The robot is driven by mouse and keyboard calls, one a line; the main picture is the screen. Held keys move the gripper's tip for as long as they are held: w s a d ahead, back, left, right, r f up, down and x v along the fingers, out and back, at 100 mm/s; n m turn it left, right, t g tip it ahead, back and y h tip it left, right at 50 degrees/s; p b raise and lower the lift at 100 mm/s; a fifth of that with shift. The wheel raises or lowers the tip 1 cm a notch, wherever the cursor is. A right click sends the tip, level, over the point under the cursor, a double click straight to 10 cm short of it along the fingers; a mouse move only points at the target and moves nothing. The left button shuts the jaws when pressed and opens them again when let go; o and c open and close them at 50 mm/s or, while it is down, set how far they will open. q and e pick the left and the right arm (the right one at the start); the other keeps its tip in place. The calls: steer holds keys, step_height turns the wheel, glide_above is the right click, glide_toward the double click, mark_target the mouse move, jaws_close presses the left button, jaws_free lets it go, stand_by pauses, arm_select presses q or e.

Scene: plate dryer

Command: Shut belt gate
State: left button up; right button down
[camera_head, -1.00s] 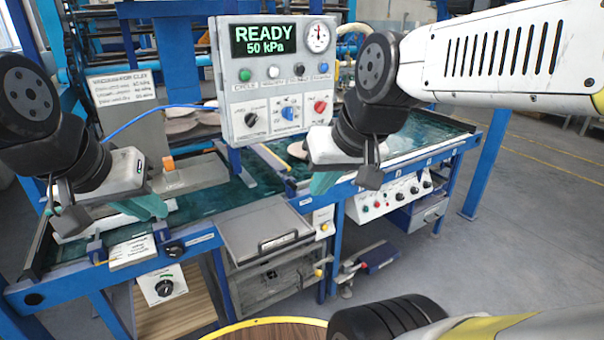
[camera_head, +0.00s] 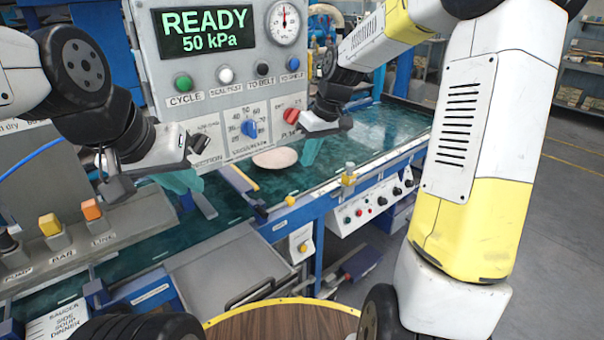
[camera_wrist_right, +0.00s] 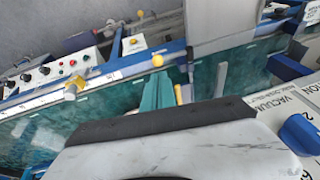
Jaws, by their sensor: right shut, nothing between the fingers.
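A narrow bar with a yellow end (camera_head: 238,179), which looks like the belt gate, lies at the near side of the green belt (camera_head: 375,135), left of the round plate. Whether it stands open or shut I cannot tell. My right gripper (camera_head: 309,152) is shut and empty above the belt, right of the bar and plate. Its teal fingers (camera_wrist_right: 158,92) also show in the right wrist view, apart from a yellow knob. My left gripper (camera_head: 182,182) hangs left of the bar, in front of the control panel; its finger gap is not clear.
A pale round plate (camera_head: 275,158) lies on the belt. The control panel (camera_head: 225,80) reads READY, 50 kPa. A row of switches (camera_head: 70,225) is at left; a round wooden top (camera_head: 285,325) is in front.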

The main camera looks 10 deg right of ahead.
mark_target(293, 199)
steer(key=shift+w+d+f, duration=0.1)
steer(key=shift+w+f, duration=0.15)
steer(key=shift+w, duration=0.25)
steer(key=shift+w+d+f, duration=0.1)
steer(key=shift+w+f, duration=0.1)
steer(key=shift+w, duration=0.25)
steer(key=shift+f, duration=0.1)
steer(key=x, duration=1.3)
steer(key=shift+a+f, duration=0.3)
steer(key=shift+f, duration=0.05)
steer(key=shift+f, duration=0.1)
steer(key=s+a+f+m+g+y, duration=0.1)
steer(key=a+f+g+y, duration=0.1)
steer(key=f+y, duration=0.5)
steer(key=s+a+f+m+g+y, duration=0.2)
steer(key=a+f+g+y, duration=0.1)
steer(key=f+g+y, duration=0.2)
steer(key=shift+s+f+y, duration=0.3)
steer(key=shift+f+y, duration=0.95)
steer(key=shift+y, duration=0.25)
steer(key=shift+s+a, duration=0.1)
steer(key=shift+a, duration=0.2)
